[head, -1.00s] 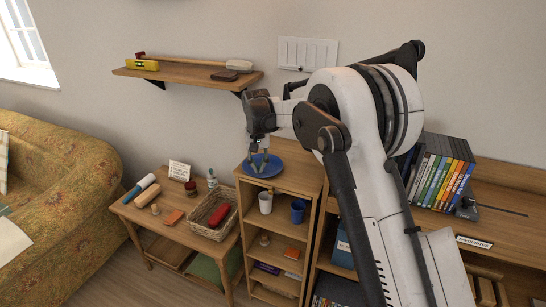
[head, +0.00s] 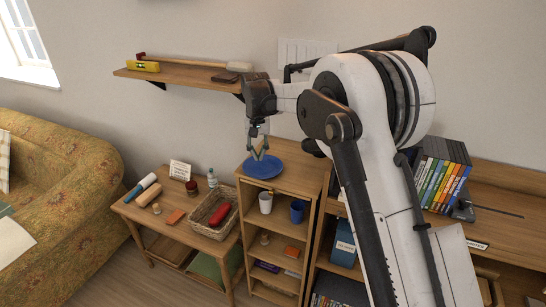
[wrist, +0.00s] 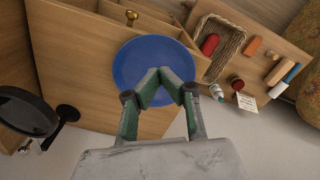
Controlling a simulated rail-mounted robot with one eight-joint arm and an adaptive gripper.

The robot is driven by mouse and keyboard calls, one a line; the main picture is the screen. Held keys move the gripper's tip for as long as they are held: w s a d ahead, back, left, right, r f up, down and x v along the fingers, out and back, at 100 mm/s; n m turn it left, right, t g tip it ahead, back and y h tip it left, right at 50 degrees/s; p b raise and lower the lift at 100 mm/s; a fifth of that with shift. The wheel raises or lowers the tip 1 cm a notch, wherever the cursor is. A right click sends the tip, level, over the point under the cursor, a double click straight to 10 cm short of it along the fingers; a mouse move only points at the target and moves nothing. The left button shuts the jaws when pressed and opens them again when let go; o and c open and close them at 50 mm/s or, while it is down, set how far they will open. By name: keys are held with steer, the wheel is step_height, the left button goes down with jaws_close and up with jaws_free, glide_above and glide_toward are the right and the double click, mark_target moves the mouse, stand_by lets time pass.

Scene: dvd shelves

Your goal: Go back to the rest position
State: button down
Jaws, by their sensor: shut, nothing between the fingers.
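My gripper (head: 259,153) is shut and empty. It points down above the blue plate (head: 263,167) on top of the narrow wooden shelf unit (head: 302,185). In the wrist view, the closed fingertips (wrist: 163,76) appear in front of the blue plate (wrist: 143,53). I cannot tell the exact gap between the fingertips and the plate. My white arm covers part of the right side of the head view.
A wicker basket (head: 202,228) with a red item stands on the side table left of the shelf unit. A white cup (head: 265,203) and a blue cup (head: 297,212) sit in the unit. A wall shelf (head: 180,78) hangs behind. DVDs (head: 443,180) stand at right.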

steer(key=shift+r, duration=0.15)
steer(key=s+d+r+m+t+b, duration=0.1)
steer(key=s+d+r+t, duration=0.2)
steer(key=s+d+r, duration=1.35)
steer(key=s+d+f+t, duration=0.1)
steer(key=s+d+f, duration=0.2)
steer(key=s, duration=0.5)
steer(key=s+d+f+t+b, duration=0.1)
steer(key=s+d+f, duration=0.2)
steer(key=s, duration=0.6)
steer(key=s+d+f+t, duration=0.2)
steer(key=s+d, duration=0.3)
steer(key=s, duration=0.3)
steer(key=shift+s+d+f+m+b, duration=0.35)
steer(key=shift+f+m, duration=0.05)
steer(key=shift+f, duration=0.25)
steer(key=c, duration=2.4)
jaws_free()
steer(key=shift+c, duration=0.2)
